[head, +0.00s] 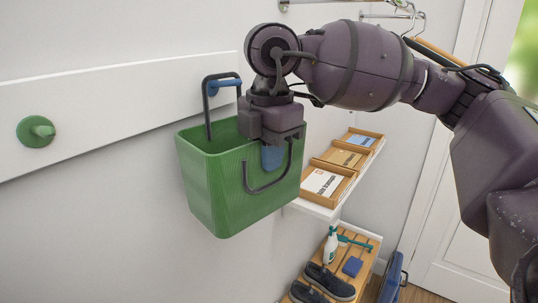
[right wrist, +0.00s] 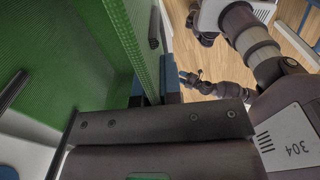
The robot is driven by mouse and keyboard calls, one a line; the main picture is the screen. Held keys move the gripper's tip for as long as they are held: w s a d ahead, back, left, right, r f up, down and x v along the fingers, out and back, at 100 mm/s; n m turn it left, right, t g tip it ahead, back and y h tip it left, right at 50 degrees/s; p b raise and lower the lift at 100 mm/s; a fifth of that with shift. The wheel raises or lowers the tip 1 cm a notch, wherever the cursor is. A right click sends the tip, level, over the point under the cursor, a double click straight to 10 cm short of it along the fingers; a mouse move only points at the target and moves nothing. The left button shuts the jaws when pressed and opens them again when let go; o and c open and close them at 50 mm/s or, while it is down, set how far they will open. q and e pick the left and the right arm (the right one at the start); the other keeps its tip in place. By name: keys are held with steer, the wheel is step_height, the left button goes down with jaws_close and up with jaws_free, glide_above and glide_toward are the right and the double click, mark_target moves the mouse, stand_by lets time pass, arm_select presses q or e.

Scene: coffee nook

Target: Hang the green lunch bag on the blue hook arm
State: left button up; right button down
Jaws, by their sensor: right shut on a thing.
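The green lunch bag (head: 215,185) hangs upright in the air beside the wall, open at the top. My right gripper (head: 272,150) is shut on its near-side rim, with a blue finger outside the wall. In the right wrist view the fingers (right wrist: 153,90) pinch the green wall of the bag (right wrist: 105,45). One dark handle (head: 206,112) stands up at the far side; the other (head: 265,187) hangs down the front. The blue hook arm (head: 228,83) shows just under the raised handle's top bar, within its outline. I cannot tell whether they touch.
A green peg (head: 37,131) sits on the white wall rail (head: 110,108) at left. A white shelf (head: 318,210) with wooden trays is right of the bag. Below is a slatted bench (head: 355,248) with shoes and a spray bottle. My right arm covers the upper right.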

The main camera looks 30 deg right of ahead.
steer(key=c, duration=1.2)
jaws_free()
step_height(320, 180, up, 10)
steer(key=shift+s+f, duration=0.1)
steer(key=shift+f, duration=0.1)
steer(key=shift+r, duration=0.6)
